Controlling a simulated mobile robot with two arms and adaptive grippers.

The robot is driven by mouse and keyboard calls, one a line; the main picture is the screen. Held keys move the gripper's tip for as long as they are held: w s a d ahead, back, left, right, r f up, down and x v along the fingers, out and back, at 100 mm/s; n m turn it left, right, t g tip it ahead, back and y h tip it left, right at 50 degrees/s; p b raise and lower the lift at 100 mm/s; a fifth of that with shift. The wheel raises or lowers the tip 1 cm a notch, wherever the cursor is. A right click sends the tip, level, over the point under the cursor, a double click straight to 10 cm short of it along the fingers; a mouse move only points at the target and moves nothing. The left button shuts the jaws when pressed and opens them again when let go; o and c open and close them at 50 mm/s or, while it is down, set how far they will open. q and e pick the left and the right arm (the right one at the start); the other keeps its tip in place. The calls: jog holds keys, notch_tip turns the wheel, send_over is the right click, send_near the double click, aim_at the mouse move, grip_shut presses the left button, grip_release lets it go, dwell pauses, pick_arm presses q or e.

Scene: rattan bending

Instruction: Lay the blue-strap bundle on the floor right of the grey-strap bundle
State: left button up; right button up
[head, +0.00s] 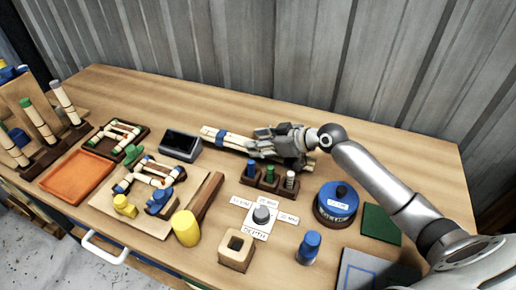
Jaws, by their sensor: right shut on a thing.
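The blue-strap bundle (221,136) is a set of pale rattan rods with a blue band. It lies near the back middle of the wooden table. My right gripper (282,142) is shut on the bundle toward its right part and hides much of it. A short end of the rods shows to the right, below the gripper. The grey-strap bundle cannot be made out. Only a small patch of floor (30,245) shows at the lower left. My left gripper is not in view.
Just in front of the gripper stands a wooden rack (268,182) with coloured pegs. A blue round tin (337,203), a yellow cylinder (186,228) and an orange tray (76,176) are on the table. A corrugated wall (300,50) closes the back.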

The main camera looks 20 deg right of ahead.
jog(key=shift+f, duration=1.4)
jog(key=o, duration=0.9)
jog(key=shift+s, duration=0.1)
